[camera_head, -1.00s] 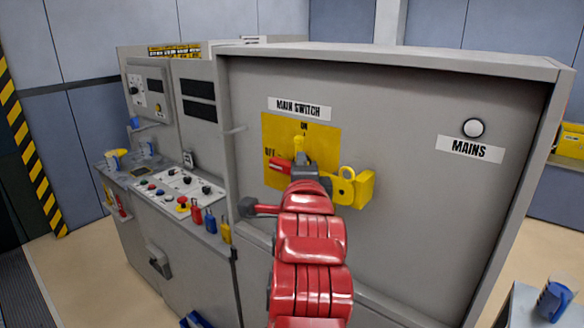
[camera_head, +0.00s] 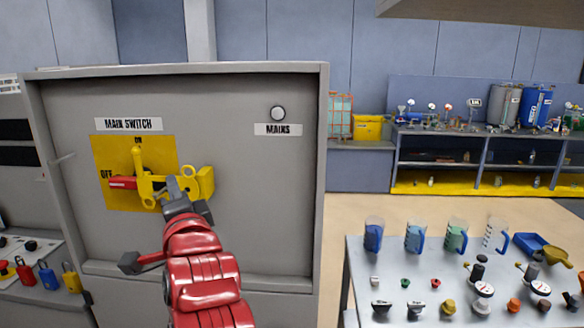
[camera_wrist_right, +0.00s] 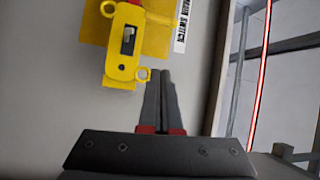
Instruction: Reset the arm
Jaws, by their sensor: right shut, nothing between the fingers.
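My right gripper (camera_head: 176,186) is in front of the grey cabinet, at the end of my red arm, and overlaps the lower right of the yellow main switch plate (camera_head: 105,198) in the head view. Its fingers (camera_wrist_right: 162,76) are together and empty in the right wrist view. The switch has a red handle (camera_head: 122,183) pointing left toward OFF and a yellow upright part (camera_head: 140,160). My left gripper is not in view.
The grey cabinet (camera_head: 262,200) carries a pale MAINS lamp (camera_head: 278,113). A table (camera_head: 358,290) at right holds several jugs, caps and gauges. A shelf bench (camera_head: 440,145) stands behind. Several padlocks hang on the panel at lower left. Open floor lies between cabinet and bench.

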